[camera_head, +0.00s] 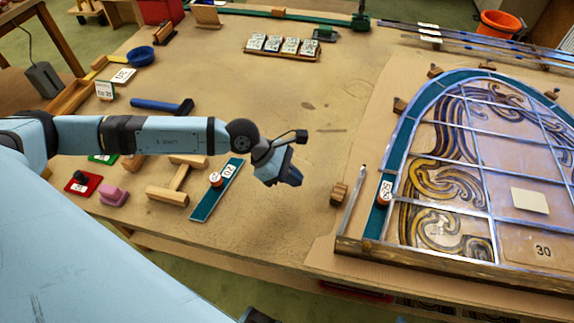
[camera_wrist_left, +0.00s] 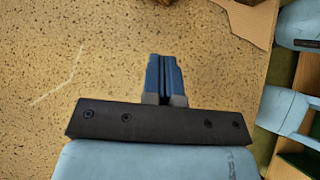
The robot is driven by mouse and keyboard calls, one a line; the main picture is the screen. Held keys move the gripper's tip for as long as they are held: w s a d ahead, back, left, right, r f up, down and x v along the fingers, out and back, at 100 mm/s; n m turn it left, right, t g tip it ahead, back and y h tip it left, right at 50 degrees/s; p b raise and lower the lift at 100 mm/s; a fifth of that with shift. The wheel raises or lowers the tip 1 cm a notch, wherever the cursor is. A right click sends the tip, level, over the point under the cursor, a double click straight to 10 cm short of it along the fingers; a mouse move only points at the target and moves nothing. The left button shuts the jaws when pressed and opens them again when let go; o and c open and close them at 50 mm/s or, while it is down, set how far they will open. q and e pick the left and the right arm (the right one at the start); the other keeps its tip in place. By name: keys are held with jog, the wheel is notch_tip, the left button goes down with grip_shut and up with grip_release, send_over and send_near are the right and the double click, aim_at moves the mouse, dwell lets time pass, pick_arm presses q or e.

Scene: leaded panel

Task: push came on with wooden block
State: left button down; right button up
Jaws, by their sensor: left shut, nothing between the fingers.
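The leaded panel (camera_head: 455,150) lies at the right, with an arched teal border, painted glass and grey came lines. A loose-looking grey strip (camera_head: 351,206), perhaps the came, stands just outside its lower left edge; whether it touches the border I cannot tell. A small wooden block (camera_head: 338,193) sits on the table just left of this strip. My left gripper (camera_head: 290,178) is left of the block, apart from it, shut and empty. In the left wrist view its blue fingers (camera_wrist_left: 163,75) are together above bare tabletop. My right gripper is not in view.
A wooden batten (camera_head: 430,272) runs along the panel's lower edge. A teal strip with a labelled piece (camera_head: 217,190), a wooden mallet (camera_head: 175,183) and a blue-handled hammer (camera_head: 162,105) lie left. The tabletop between gripper and block is clear.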

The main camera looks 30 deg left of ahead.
aim_at(338, 196)
pick_arm(q)
jog(key=x, duration=0.4)
jog(key=shift+d+r+p, duration=0.1)
jog(key=shift+p, duration=0.2)
jog(key=d, duration=0.1)
jog(key=w+d+p, duration=0.1)
jog(key=d, duration=0.1)
jog(key=shift+d, duration=0.1)
jog(key=shift+w+d, duration=0.15)
jog(key=shift+d, duration=0.2)
jog(key=shift+w+d+f, duration=0.1)
jog(key=shift+w+d, duration=0.1)
jog(key=shift+d, duration=0.55)
jog(key=shift+w+d+f, duration=0.15)
jog(key=shift+w+d, duration=0.05)
jog(key=shift+d, duration=0.55)
jog(key=shift+a, duration=0.1)
